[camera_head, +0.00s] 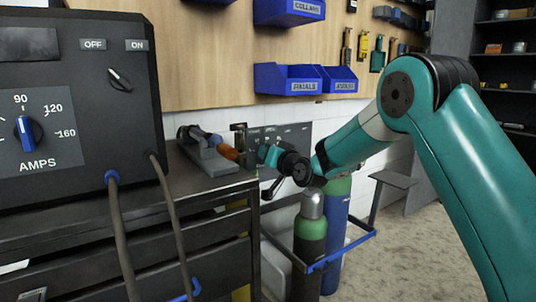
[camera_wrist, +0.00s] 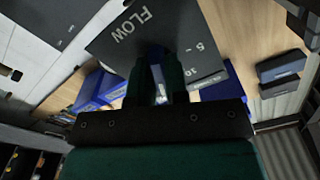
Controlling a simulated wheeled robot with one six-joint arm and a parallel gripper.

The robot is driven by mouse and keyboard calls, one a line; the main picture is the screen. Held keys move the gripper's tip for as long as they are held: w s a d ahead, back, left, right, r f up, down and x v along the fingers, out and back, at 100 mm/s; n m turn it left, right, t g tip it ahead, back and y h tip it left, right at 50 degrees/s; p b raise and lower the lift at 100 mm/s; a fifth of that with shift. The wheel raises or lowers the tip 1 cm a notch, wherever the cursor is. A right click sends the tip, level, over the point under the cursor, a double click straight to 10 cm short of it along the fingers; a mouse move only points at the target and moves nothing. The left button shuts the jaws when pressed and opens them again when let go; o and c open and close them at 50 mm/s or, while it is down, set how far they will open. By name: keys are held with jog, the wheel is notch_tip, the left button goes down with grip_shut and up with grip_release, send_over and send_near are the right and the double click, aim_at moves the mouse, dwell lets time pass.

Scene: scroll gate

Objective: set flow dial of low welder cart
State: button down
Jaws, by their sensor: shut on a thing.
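The flow panel is a dark grey plate (camera_wrist: 190,30) marked FLOW, with a few scale numbers beside my gripper in the wrist view. My gripper (camera_wrist: 159,72) reaches to this panel with its dark green fingers shut on the flow dial, a small blue knob (camera_wrist: 158,84) that shows only in part between them. The pointer's setting is hidden. In the head view my gripper (camera_head: 264,155) is in front of the dark panel (camera_head: 290,136), above the gas cylinders, and the dial is not visible there.
A welder (camera_head: 75,110) with an AMPS dial stands on a dark drawer cabinet (camera_head: 150,225) at left. A vise-like tool (camera_head: 208,158) is close to my gripper. Gas cylinders (camera_head: 310,240) stand below. Blue bins (camera_head: 305,78) hang on the wall. Floor at right is clear.

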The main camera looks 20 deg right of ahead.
dwell(0.3)
jog(key=c, duration=1.1)
grip_release()
jog(key=b+v, duration=0.3)
jog(key=v, duration=1.4)
jog(key=shift+s+b, duration=0.2)
jog(key=shift+b, duration=0.15)
